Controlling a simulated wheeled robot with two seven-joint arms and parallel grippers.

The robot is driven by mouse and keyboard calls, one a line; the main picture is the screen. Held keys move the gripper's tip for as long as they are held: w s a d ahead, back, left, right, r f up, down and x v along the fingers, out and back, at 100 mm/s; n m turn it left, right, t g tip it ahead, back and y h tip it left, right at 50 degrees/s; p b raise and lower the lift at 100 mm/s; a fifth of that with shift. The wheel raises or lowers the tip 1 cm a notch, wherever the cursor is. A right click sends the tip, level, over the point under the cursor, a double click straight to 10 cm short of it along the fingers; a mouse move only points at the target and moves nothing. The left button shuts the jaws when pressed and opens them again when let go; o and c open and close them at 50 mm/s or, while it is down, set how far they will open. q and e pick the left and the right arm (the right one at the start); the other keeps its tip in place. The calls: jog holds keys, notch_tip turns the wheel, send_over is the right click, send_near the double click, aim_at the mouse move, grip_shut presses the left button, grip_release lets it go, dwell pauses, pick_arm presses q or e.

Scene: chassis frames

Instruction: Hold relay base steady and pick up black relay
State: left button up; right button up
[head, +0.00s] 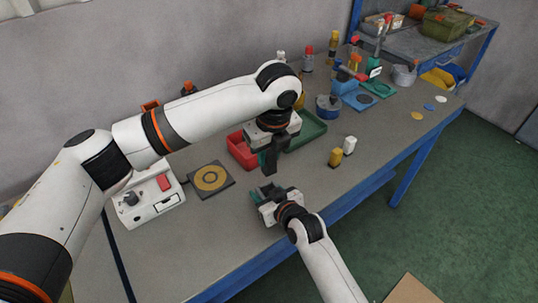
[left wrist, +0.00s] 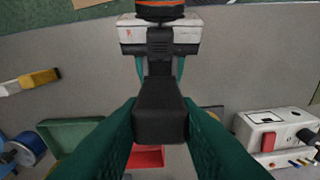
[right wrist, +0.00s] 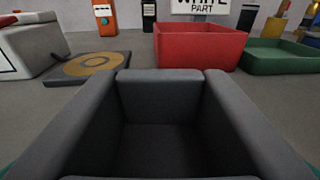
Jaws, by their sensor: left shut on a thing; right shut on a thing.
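My left gripper (head: 268,158) is shut on the black relay (left wrist: 160,112), a plain dark block between its green fingers in the left wrist view. The relay (head: 270,166) points down, raised above the table. My right gripper (head: 266,198) is shut on the relay base (right wrist: 160,140), a dark grey open-topped socket that fills the lower right wrist view. Its recess looks empty there. The base is lower and nearer the table's front edge than the relay, and the two appear apart in the head view.
A red tray (head: 240,150) and a green tray (head: 305,130) stand behind my left gripper. A dark plate with a yellow ring (head: 211,180) and a white control box (head: 152,197) lie left. The front edge is close.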

jog(key=o, duration=1.1)
jog(key=shift+s, duration=0.1)
